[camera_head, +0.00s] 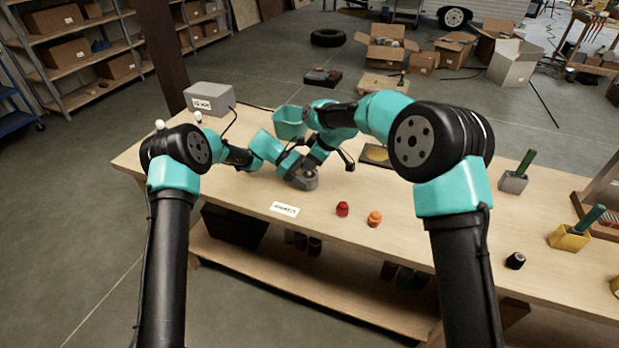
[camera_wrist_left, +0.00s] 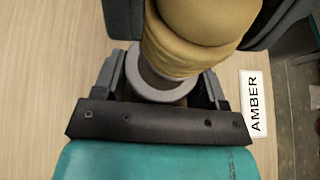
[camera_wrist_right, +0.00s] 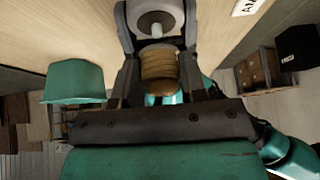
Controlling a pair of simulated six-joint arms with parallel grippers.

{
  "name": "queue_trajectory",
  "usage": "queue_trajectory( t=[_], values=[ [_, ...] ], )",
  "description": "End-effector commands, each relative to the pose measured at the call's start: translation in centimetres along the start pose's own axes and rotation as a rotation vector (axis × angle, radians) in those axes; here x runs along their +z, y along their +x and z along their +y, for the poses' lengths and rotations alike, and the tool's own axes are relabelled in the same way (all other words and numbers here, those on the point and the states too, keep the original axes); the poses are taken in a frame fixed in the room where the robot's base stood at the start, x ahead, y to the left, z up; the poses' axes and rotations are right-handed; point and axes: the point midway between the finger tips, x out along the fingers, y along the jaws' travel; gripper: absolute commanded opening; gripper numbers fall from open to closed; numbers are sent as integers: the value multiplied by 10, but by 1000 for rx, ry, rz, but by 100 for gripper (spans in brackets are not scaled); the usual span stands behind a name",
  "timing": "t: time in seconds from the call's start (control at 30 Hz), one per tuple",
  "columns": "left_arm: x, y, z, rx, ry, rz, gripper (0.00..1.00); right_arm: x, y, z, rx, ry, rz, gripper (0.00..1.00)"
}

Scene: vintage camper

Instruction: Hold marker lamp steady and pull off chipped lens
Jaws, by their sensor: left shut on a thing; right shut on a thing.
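The marker lamp (camera_wrist_left: 133,82) shows in the left wrist view as a round grey base between the fingers of my left gripper (camera_wrist_left: 160,75), which is shut on it. The amber-brown ribbed lens (camera_wrist_right: 158,70) is between the fingers of my right gripper (camera_wrist_right: 157,50), which is shut on it. In the right wrist view, the base's pale face and a small central part show beyond the lens. The lens (camera_wrist_left: 195,40) also looms close in the left wrist view. In the head view both grippers meet low over the bench, largely hiding the lamp.
On the bench (camera_head: 240,195), a red lens (camera_head: 342,209) and an orange lens (camera_head: 374,219) stand near a white label (camera_head: 285,209). A teal bin (camera_head: 290,124) and grey box (camera_head: 209,97) stand behind. A flat tray (camera_head: 366,157) lies right of the grippers.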

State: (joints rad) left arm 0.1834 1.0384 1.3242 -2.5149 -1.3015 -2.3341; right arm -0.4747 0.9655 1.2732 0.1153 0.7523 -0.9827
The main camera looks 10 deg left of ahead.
Motion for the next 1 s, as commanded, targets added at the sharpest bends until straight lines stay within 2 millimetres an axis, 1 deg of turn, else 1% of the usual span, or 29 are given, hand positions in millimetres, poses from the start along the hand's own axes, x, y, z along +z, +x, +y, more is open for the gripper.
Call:
queue_trajectory(
  t=[0.17, 0.8, 1.0],
  values=[
    [0, 0, 0, 0, 0, 0, 52, -1, -2, 0, 0, 0, 0, 8],
    [0, 0, 0, 0, 0, 0, 52, -19, -34, 0, 1, 0, 0, 8],
    [0, 0, 0, 0, 0, 0, 52, -19, -35, 0, 0, 0, 0, 8]
  ],
)
